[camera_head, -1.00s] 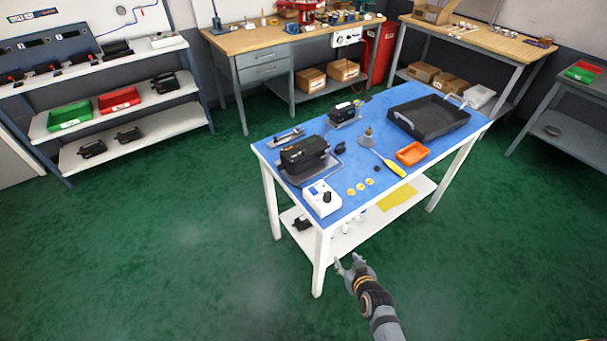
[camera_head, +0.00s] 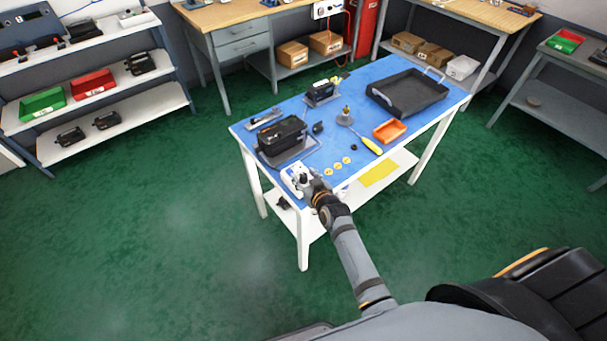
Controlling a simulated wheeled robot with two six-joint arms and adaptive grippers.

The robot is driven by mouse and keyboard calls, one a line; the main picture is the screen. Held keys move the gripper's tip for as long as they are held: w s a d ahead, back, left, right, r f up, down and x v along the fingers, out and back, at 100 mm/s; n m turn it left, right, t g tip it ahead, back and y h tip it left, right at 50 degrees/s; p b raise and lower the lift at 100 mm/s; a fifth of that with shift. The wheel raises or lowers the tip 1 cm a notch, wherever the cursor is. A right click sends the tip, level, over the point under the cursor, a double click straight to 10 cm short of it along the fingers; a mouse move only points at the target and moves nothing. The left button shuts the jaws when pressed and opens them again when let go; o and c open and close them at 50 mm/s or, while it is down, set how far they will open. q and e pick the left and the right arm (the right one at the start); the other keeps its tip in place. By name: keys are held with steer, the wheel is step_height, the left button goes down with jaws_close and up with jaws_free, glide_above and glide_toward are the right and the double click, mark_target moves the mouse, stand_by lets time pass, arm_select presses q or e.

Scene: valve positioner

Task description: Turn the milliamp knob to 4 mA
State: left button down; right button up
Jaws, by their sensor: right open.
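The white milliamp box (camera_head: 290,175) sits at the near left corner of the blue-topped table. Its dark knob is largely hidden by my right gripper (camera_head: 309,176), so its setting cannot be read. My right gripper is open at the box's right side, with its fingers over or beside the knob. Whether it touches the knob cannot be told. A black valve positioner (camera_head: 282,135) stands on a plate just behind the box. My left gripper is not in view.
On the table (camera_head: 330,196) are yellow discs (camera_head: 338,164), a yellow-handled screwdriver (camera_head: 370,145), an orange tray (camera_head: 389,131), a black tray (camera_head: 407,94) and a smaller black device (camera_head: 321,92). A shelf rack (camera_head: 100,125) stands left. Green floor around the table is clear.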

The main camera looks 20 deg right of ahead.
steer(key=shift+w+a+f, duration=0.1)
steer(key=shift+w+f, duration=0.05)
steer(key=shift+w, duration=0.3)
steer(key=shift+c, duration=0.4)
jaws_close()
steer(key=shift+f+b, duration=0.15)
steer(key=shift+b, duration=0.45)
steer(key=n+y+b, duration=0.2)
steer(key=b, duration=0.2)
steer(key=n+g+y+b, duration=0.1)
steer(key=y+b, duration=0.1)
steer(key=b, duration=0.2)
steer(key=f+n+g+y+b, duration=0.1)
steer(key=n+y+b, duration=0.1)
steer(key=b, duration=0.2)
steer(key=shift+n, duration=0.3)
steer(key=n+g+y+b, duration=0.2)
steer(key=b, duration=0.2)
steer(key=n+g+y+b, duration=0.1)
steer(key=n+y+b, duration=0.1)
steer(key=b, duration=0.3)
steer(key=shift+r+n+g, duration=0.3)
steer(key=shift+r+g, duration=0.05)
steer(key=shift+g, duration=0.05)
steer(key=shift+r+n+g+y+b, duration=0.15)
steer(key=shift+n+g+y+b, duration=0.15)
steer(key=shift+n+g+b, duration=0.5)
steer(key=shift+r+b, duration=0.1)
steer(key=shift+b, duration=0.3)
